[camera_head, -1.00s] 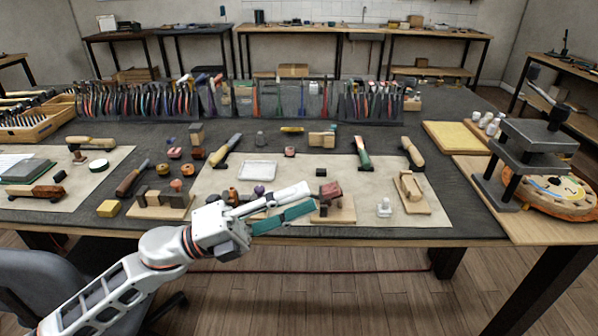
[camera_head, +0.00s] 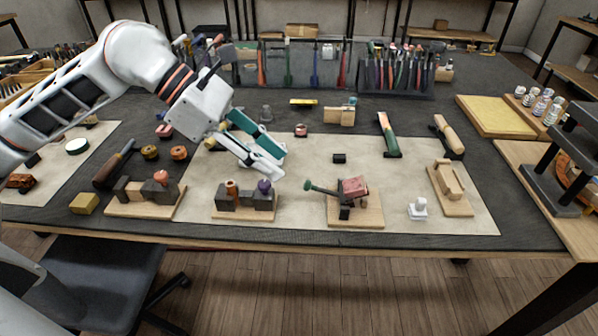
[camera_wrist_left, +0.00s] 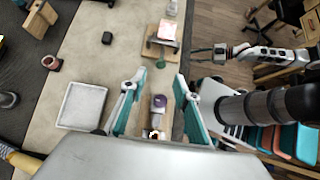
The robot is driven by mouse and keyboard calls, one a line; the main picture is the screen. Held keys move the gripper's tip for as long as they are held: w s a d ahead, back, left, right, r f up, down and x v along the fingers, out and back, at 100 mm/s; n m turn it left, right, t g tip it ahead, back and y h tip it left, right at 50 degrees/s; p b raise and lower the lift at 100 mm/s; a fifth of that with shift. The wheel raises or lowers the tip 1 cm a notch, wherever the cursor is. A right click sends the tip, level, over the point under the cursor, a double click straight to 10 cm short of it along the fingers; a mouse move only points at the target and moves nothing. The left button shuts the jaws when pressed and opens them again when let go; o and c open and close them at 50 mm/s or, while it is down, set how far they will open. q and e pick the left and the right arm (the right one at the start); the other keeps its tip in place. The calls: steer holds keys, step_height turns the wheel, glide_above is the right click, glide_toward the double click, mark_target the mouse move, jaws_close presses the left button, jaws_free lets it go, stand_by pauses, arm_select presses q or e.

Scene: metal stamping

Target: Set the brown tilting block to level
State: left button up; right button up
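The brown tilting block (camera_head: 355,187) is reddish and sits tilted on a wooden base (camera_head: 357,215) at the mat's front. A rod with a green knob (camera_head: 308,185) sticks out to its left. The block also shows in the left wrist view (camera_wrist_left: 167,30), with its green knob (camera_wrist_left: 160,63) nearer my fingers. My left gripper (camera_head: 268,164) hangs above the mat, left of the block and clear of it. In the left wrist view its fingers (camera_wrist_left: 157,82) are spread with nothing held.
A base with dark blocks and a purple knob (camera_head: 264,186) stands left of the tilting block, below my left gripper. A wooden block on a base (camera_head: 448,180) and a small white part (camera_head: 418,208) are to the right.

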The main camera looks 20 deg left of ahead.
mark_target(305, 184)
arm_select(q)
steer(key=x, duration=0.6)
steer(key=shift+d+f, duration=0.15)
steer(key=shift+d, duration=0.05)
jaws_close()
